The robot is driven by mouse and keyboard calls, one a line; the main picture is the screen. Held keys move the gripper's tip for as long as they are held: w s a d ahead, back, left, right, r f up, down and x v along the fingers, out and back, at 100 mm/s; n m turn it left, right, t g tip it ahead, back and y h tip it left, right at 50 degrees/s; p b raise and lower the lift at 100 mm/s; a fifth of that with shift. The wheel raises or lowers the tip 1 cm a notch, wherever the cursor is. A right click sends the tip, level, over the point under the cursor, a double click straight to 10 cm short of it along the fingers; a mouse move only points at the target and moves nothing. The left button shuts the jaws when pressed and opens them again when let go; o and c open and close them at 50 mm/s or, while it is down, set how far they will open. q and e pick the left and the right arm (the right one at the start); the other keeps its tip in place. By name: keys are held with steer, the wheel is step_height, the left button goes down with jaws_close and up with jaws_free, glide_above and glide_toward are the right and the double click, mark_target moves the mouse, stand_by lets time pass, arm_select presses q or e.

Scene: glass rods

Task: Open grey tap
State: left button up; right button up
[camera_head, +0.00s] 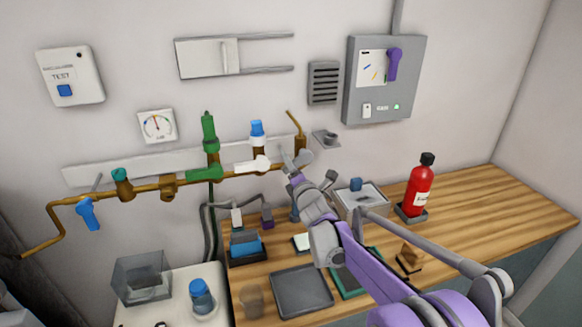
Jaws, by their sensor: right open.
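The grey tap (305,157) is at the right end of a brass pipe (146,187) on the back wall, partly hidden by my right gripper. My right gripper (288,163) is open, with its fingertips close to the left side of the grey tap. I cannot tell whether they touch it. The purple and grey right arm comes in from the lower right. My left gripper is not in view.
Along the same pipe are a white-handled tap (252,165), a green-handled tap (205,173) and a blue-handled tap (89,214). Below are a wooden counter (475,200), a red bottle (418,188), a grey tray (301,291) and a clear box (141,278).

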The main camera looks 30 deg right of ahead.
steer(key=v, duration=1)
steer(key=shift+s+b, duration=0.35)
steer(key=shift+s, duration=0.05)
stand_by(0.4)
steer(key=p+x, duration=0.3)
steer(key=x, duration=0.7)
steer(key=shift+w, duration=0.4)
steer(key=shift+c, duration=0.2)
jaws_close()
